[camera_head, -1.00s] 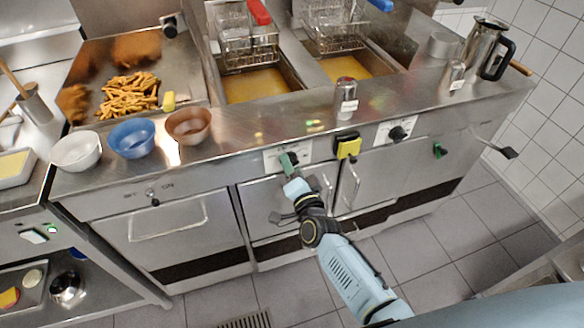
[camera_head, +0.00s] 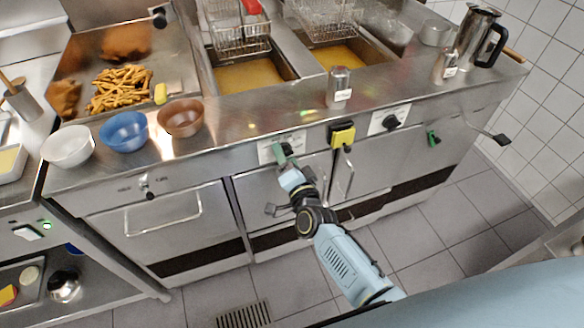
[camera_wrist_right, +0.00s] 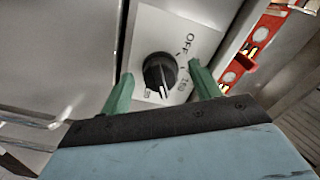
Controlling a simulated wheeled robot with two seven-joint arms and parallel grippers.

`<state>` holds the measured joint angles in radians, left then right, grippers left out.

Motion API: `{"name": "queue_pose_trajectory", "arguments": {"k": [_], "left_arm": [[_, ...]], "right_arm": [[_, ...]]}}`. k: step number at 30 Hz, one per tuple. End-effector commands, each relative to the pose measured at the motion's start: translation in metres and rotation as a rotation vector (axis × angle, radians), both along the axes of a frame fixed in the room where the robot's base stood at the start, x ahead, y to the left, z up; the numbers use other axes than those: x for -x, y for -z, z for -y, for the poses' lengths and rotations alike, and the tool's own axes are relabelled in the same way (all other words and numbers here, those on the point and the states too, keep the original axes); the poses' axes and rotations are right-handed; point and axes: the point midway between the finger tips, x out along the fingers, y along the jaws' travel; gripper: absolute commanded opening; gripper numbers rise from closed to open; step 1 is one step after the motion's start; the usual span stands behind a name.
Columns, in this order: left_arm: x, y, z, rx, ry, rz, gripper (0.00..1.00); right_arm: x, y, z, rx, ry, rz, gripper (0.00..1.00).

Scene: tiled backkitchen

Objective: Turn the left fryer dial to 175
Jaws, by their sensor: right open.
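The left fryer dial is a black round knob on a white plate (camera_head: 267,151) on the front panel, mostly covered by my gripper in the head view. In the right wrist view the dial (camera_wrist_right: 160,72) shows clearly, with a white pointer mark towards the bottom of the picture. "OFF" is printed at its upper right, with small numbers around it, hard to read. My right gripper (camera_head: 284,158) is at the dial. In the wrist view its green fingers (camera_wrist_right: 162,88) are open, one on each side of the knob, with gaps visible. My left gripper is not in view.
The right fryer dial (camera_head: 391,122) is on another white plate. A yellow and black fixture (camera_head: 342,135) sits between the plates. A metal shaker (camera_head: 340,88) and bowls (camera_head: 124,131) stand on the counter above. Cabinet door handles (camera_head: 346,178) stick out below.

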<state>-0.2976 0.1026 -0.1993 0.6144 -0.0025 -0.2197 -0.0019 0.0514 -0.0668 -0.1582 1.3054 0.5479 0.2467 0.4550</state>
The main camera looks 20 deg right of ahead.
Motion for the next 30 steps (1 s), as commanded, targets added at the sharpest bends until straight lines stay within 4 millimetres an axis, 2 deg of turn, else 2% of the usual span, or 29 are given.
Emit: {"name": "queue_pose_trajectory", "arguments": {"k": [5, 8, 12, 18, 24, 30], "left_arm": [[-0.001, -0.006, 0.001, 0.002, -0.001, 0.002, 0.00], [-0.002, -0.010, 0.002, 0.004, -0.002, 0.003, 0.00], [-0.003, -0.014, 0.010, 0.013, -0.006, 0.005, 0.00], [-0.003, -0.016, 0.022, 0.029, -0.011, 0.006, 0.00], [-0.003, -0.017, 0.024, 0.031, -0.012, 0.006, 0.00], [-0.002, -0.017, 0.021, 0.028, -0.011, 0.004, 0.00]], "right_arm": [[0.025, 0.000, 0.001, 0.001, 0.000, -0.004, 0.63], [0.047, 0.000, 0.002, 0.001, 0.000, -0.004, 0.63], [0.079, 0.000, 0.003, 0.001, -0.001, -0.004, 0.63], [0.114, 0.000, 0.004, 0.001, -0.001, -0.003, 0.63], [0.130, 0.000, 0.004, 0.000, -0.001, 0.000, 0.63], [0.131, 0.000, 0.005, 0.000, -0.001, 0.000, 0.63]]}}
